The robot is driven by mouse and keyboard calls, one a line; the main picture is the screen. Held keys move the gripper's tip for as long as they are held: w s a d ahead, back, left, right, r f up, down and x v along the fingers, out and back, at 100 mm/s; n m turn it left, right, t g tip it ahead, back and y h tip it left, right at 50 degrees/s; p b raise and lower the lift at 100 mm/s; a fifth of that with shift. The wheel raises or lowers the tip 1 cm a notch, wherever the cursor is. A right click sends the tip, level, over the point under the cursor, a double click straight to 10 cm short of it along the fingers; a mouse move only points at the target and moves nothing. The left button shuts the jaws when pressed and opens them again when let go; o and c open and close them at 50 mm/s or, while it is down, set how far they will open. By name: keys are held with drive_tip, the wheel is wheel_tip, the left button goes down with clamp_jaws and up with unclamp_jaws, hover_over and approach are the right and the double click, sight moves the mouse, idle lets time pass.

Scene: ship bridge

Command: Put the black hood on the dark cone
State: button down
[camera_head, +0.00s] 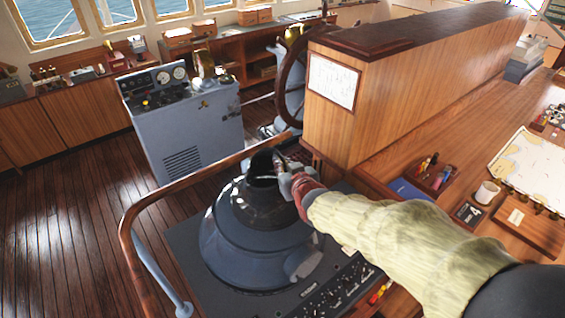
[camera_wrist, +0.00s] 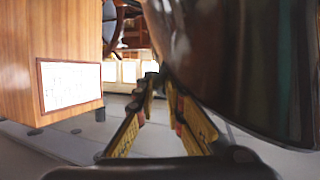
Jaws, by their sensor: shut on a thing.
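The black hood (camera_head: 255,208) is a dark, glossy, round piece with an open top, seen over the upper part of the wide blue-grey cone (camera_head: 225,245) in the head view. It looks roughly upright. I cannot tell whether it rests on the cone or hangs just above it. My gripper (camera_head: 284,168) is at the hood's upper right side, shut on it. In the wrist view the hood (camera_wrist: 240,65) fills the right side, its lower edge curving along the right. My gripper (camera_wrist: 160,88) shows there with yellow-marked fingers; the exact grip point is hard to make out.
A wooden partition (camera_head: 385,80) stands close behind and right of my gripper. A brown handrail (camera_head: 130,225) curves around the cone's left. A grey console (camera_head: 185,120) and the ship's wheel (camera_head: 290,75) are behind. A desk with a mug (camera_head: 487,192) lies right.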

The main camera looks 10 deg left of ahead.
drive_tip(key=c, duration=2.3)
unclamp_jaws()
drive_tip(key=shift+f, duration=0.1)
drive_tip(key=o, duration=0.5)
drive_tip(key=shift+s, duration=0.1)
drive_tip(key=shift+c, duration=0.2)
drive_tip(key=b+v, duration=0.2)
drive_tip(key=v, duration=1)
